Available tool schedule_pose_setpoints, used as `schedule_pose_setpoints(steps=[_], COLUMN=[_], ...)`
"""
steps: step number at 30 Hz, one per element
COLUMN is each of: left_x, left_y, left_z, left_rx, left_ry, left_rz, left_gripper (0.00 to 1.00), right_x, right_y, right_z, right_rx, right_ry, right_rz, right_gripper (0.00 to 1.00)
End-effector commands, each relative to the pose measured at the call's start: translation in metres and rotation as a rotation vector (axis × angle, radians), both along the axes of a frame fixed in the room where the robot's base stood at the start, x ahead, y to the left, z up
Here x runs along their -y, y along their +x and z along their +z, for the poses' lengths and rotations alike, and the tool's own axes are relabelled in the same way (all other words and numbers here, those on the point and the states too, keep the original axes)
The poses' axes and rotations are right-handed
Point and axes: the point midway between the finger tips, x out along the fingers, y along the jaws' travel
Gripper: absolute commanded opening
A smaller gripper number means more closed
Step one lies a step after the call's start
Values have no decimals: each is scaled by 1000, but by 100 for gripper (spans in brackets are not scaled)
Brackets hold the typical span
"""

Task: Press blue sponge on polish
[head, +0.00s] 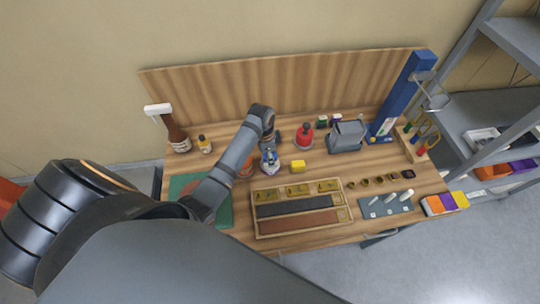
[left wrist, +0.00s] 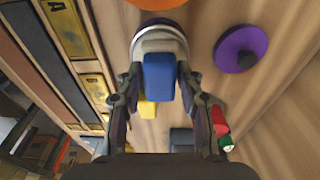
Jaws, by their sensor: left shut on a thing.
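My left gripper (left wrist: 159,78) is shut on a blue sponge (left wrist: 160,82), which sits between its two fingers. In the left wrist view the sponge overlaps a round pale-rimmed tin (left wrist: 158,32), seemingly the polish. I cannot tell whether the sponge touches its contents. In the head view my left gripper (head: 270,151) reaches down over the bench, with the tin (head: 270,167) below it. The sponge largely hides the tin's near side. My right gripper is not in view.
A yellow block (head: 298,167) is just right of the tin. A wooden tray (head: 256,229) with dark and brown strips lies in front. A purple disc with a dark knob (left wrist: 240,48) lies beside the tin in the wrist view.

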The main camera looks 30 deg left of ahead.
Motion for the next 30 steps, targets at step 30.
schedule_pose_setpoints(steps=[30], left_x=[0], left_y=[0], left_z=[67], left_rx=[0], left_ry=[0], left_rz=[1], left_gripper=[12], right_x=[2], right_y=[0], right_z=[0], right_rx=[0], right_ry=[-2], right_rz=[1], right_gripper=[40])
